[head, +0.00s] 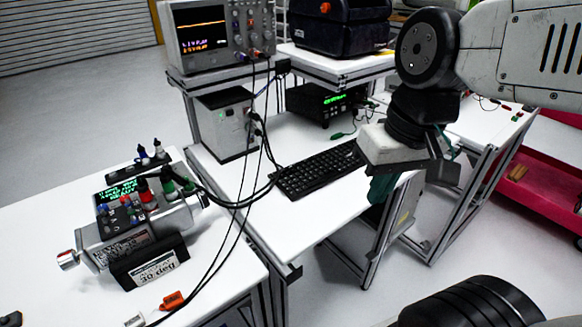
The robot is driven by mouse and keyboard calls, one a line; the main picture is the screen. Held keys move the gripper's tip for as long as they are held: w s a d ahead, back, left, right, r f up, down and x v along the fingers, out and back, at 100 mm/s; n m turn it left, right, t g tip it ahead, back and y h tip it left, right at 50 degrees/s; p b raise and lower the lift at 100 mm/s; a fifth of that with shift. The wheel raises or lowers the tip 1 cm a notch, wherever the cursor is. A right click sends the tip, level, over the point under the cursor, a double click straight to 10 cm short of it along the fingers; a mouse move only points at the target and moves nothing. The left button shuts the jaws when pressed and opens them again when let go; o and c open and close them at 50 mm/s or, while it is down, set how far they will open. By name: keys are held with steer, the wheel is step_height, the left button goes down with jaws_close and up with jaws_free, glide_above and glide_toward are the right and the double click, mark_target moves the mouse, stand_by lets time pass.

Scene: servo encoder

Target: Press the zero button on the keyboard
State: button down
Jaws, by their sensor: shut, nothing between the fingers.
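The black keyboard (312,174) lies on the white table (295,222) in the middle of the head view. Its keys are too small to read, so I cannot pick out the zero button. My gripper (381,187) hangs at the right of the keyboard with its teal fingers pointing down. The fingers are together and hold nothing. The gripper body hides the keyboard's right end. I cannot tell the height of the fingertips above the table, and no contact with the keys shows.
A servo test device (140,225) stands on the left table, with cables running toward the keyboard's left end. A white box (226,125) and a black instrument (325,103) stand behind the keyboard. An oscilloscope (215,35) sits on the shelf above. The table front is clear.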

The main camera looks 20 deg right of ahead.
steer(key=w+a+m+y, duration=0.3)
steer(key=w+a, duration=0.1)
steer(key=w, duration=0.3)
steer(key=m+t, duration=0.6)
steer(key=m, duration=1.1)
glide_above(290, 168)
steer(key=d, duration=0.1)
step_height(290, 168, down, 9)
steer(key=shift+s, duration=0.25)
steer(key=shift+y, duration=0.3)
steer(key=shift+f, duration=4.4)
steer(key=shift+f, duration=0.15)
steer(key=shift+f, duration=0.3)
